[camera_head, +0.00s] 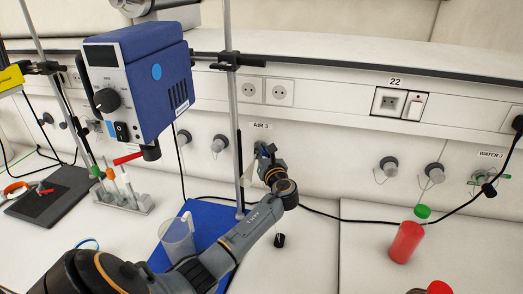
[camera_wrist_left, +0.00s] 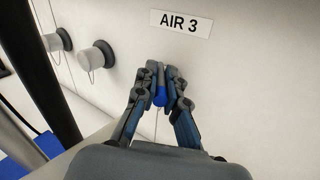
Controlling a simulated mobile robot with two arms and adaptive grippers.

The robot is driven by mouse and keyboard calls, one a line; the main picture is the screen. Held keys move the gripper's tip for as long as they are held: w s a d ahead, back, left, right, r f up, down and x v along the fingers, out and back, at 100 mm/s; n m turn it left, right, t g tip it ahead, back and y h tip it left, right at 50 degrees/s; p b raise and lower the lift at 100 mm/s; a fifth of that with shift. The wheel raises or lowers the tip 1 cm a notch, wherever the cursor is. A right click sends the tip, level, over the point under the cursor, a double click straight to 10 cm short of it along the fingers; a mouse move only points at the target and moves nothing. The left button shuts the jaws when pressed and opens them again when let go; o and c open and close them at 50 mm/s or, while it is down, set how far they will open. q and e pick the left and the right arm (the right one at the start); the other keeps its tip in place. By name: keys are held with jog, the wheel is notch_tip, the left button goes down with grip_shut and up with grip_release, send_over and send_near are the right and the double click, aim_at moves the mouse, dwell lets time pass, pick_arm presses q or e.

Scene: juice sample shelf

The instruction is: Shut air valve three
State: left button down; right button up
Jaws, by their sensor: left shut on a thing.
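The air three valve has a blue handle (camera_wrist_left: 160,97) under the "AIR 3" label (camera_wrist_left: 180,23) on the white wall panel. The label also shows small in the head view (camera_head: 261,125). My left gripper (camera_wrist_left: 160,75) is at the wall just below the label, its two fingers closed on the blue handle. In the head view the left gripper (camera_head: 266,152) reaches the panel, and the wrist and fingers hide most of the valve. My right gripper is in neither view.
A blue stirrer motor (camera_head: 140,75) hangs on a metal stand left of my arm. A clear beaker (camera_head: 177,240) stands on a blue base (camera_head: 212,215) beside my forearm. A red bottle with a green cap (camera_head: 407,238) stands at right. Grey knobs (camera_head: 389,166) line the panel.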

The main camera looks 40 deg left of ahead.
pick_arm(q)
jog(key=shift+w, duration=0.1)
jog(key=shift+w+d+n+g+y+b, duration=0.1)
jog(key=shift+w+n+g+y+b, duration=0.3)
jog(key=shift+n+g+b, duration=1.2)
jog(key=shift+w+d+n+g+y+b, duration=0.1)
jog(key=shift+w+n+g+y+b, duration=0.3)
jog(key=shift+n+g+b, duration=1.2)
jog(key=shift+w+d+n+g+y+b, duration=0.1)
jog(key=shift+w+n+g+y+b, duration=0.4)
jog(key=shift+g+b, duration=2)
jog(key=shift+s, duration=0.1)
jog(key=c, duration=1.4)
grip_release()
